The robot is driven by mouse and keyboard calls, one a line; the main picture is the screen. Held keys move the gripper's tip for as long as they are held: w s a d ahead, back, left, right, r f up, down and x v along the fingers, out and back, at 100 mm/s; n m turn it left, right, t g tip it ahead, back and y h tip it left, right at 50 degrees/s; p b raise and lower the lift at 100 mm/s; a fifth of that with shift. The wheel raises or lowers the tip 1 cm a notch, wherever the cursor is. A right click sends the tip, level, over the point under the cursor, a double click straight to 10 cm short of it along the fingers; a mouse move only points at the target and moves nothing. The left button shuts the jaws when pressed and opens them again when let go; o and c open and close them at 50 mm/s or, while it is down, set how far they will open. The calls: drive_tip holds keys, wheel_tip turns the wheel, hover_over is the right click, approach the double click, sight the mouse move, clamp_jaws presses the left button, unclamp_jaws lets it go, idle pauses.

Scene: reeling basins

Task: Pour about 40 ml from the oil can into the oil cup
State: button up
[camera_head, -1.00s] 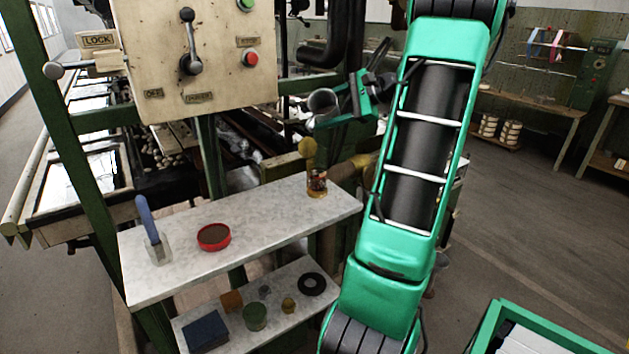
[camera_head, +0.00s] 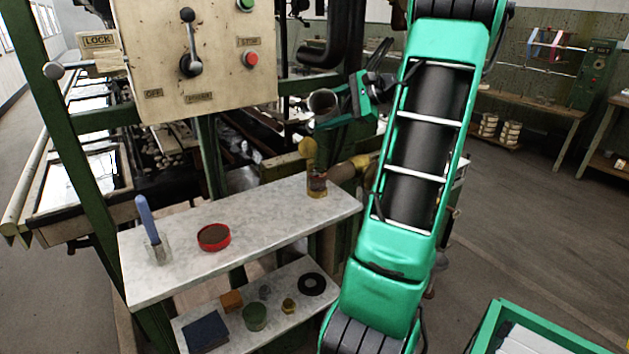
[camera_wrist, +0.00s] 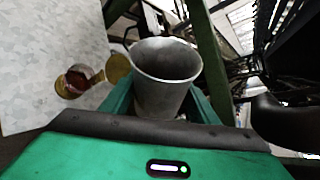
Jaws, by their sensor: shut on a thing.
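The oil can (camera_head: 325,104) is a grey metal vessel with a wide open mouth. My gripper (camera_head: 352,107) is shut on it and holds it in the air, above and behind the oil cup. In the head view it is tilted, mouth towards the left. In the wrist view the can (camera_wrist: 165,88) fills the middle, and no stream shows. The oil cup (camera_head: 317,187) is a small amber glass at the back right of the marble shelf, with a round brass lid (camera_head: 308,148) standing open. In the wrist view the cup (camera_wrist: 75,82) shows reddish-brown contents, apart from the can.
A lower shelf holds several small items. The machine's lever panel (camera_head: 195,60) and green frame stand close behind.

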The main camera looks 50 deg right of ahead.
sight(328, 118)
drive_tip(key=shift+r, duration=0.1)
drive_tip(key=shift+d+r+m+y+b, duration=0.15)
drive_tip(key=shift+m+y+b, duration=0.2)
drive_tip(key=shift+m+y, duration=0.2)
drive_tip(key=shift+w+d+f+m+g, duration=0.15)
drive_tip(key=shift+f+m+g, duration=0.05)
drive_tip(key=shift+m+g, duration=0.1)
drive_tip(key=shift+y, duration=0.25)
drive_tip(key=shift+w+d+f, duration=0.1)
drive_tip(key=shift+d+f, duration=0.15)
drive_tip(key=shift+w+d+f+m+g+y+b, duration=0.15)
drive_tip(key=shift+d+m+g+y+b, duration=0.15)
drive_tip(key=shift+d+m+y+b, duration=0.35)
drive_tip(key=shift+w+d+f+m+y+b, duration=0.15)
drive_tip(key=shift+f+m+y+b, duration=0.15)
drive_tip(key=shift+f, duration=0.2)
drive_tip(key=shift+w+d+f+m+y+b, duration=0.1)
drive_tip(key=shift+f+m+y+b, duration=0.15)
drive_tip(key=shift+f+m, duration=0.2)
drive_tip(key=shift+w+d+f+m+y+b, duration=0.15)
drive_tip(key=shift+d+m+y+b, duration=0.1)
drive_tip(key=shift+m+y+b, duration=0.25)
